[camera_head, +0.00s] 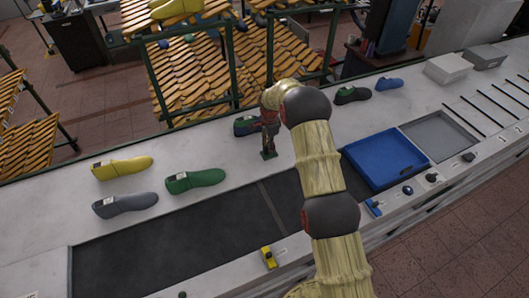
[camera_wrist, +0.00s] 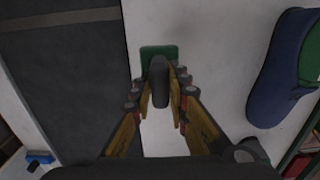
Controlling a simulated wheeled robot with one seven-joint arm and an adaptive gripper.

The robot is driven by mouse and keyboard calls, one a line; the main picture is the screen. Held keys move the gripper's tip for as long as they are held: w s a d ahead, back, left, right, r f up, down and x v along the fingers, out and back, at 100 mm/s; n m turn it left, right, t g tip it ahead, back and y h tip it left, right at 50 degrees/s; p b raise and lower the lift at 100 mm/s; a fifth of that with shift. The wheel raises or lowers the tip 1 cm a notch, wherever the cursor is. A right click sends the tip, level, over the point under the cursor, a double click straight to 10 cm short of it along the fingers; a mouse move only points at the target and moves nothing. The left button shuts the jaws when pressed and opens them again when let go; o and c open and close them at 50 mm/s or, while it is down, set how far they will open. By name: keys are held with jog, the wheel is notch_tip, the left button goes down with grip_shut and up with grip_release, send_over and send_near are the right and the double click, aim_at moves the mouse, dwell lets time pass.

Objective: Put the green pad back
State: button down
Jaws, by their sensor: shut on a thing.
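The green pad (camera_wrist: 159,53) has a dark upright handle (camera_wrist: 160,84). My gripper (camera_wrist: 161,92) is shut on this handle, one finger on each side, and points down at the pad. In the head view the green pad (camera_head: 268,155) shows as a small square below my gripper (camera_head: 268,146), over the pale counter strip just behind the dark belt. I cannot tell whether the pad touches the counter. My arm hides part of the area to its right.
A blue and green shoe last (camera_head: 244,126) lies close behind; it also shows in the wrist view (camera_wrist: 284,72). A green last (camera_head: 195,181), a grey one (camera_head: 125,205) and a yellow one (camera_head: 122,167) lie left. A blue tray (camera_head: 384,160) stands right. The dark belt (camera_head: 180,245) is clear.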

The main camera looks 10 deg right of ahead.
aim_at(264, 153)
jog(key=shift+w+a+f, duration=0.4)
jog(key=shift+w+f, duration=0.1)
jog(key=shift+f, duration=0.25)
jog(key=shift+w+a+f, duration=0.4)
jog(key=shift+w+f, duration=0.1)
jog(key=shift+f, duration=0.25)
jog(key=shift+w+f+p, duration=0.1)
jog(key=shift+f+p, duration=0.65)
jog(key=shift+f, duration=0.75)
jog(key=shift+f, duration=0.25)
jog(key=c, duration=1.7)
grip_release()
jog(key=shift+c, duration=0.2)
jog(key=shift+r, duration=0.1)
